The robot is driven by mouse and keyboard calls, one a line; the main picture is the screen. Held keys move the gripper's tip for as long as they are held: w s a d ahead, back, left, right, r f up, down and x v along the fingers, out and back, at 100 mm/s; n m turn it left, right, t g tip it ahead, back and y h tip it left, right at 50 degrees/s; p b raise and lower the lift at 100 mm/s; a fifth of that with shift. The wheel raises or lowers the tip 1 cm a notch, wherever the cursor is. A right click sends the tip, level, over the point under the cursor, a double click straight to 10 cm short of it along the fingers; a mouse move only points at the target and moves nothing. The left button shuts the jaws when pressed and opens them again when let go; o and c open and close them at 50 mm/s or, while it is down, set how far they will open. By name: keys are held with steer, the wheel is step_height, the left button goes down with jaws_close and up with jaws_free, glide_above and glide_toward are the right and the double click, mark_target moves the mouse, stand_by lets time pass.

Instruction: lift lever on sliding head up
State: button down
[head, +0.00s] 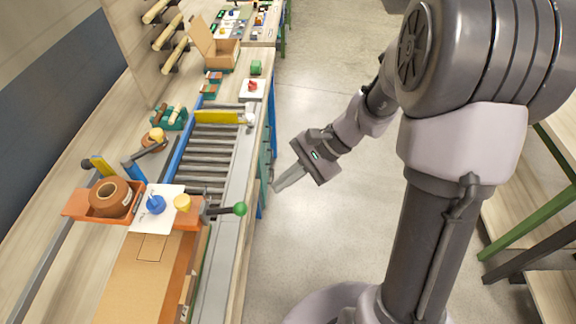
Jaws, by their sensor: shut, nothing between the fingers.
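An orange head (188,216) sits across the line at the lower left, above a cardboard box. A dark lever with a green ball knob (240,209) sticks out from its right side, roughly level in the picture, over the line's right edge. My gripper (277,187) is shut and empty. It hangs over the aisle, to the right of the line, apart from the knob and a little above and right of it in the picture. Nothing hides the knob.
The cardboard box (140,283) lies below the head. Grey rollers (208,155) and a yellow bar (218,117) lie beyond. A brown roll (110,198) sits in an orange holder.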

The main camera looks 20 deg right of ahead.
mark_target(228, 210)
steer(key=s+a+f+b, duration=0.1)
steer(key=a, duration=0.5)
steer(key=shift+s+a+f, duration=0.15)
steer(key=shift+f, duration=0.25)
steer(key=shift+w+a+r+p, duration=0.1)
steer(key=shift+a+r+p, duration=0.2)
steer(key=shift+r, duration=0.5)
steer(key=shift+w+a+r+p, duration=0.1)
steer(key=shift+a+r+p, duration=0.2)
steer(key=shift+r, duration=0.45)
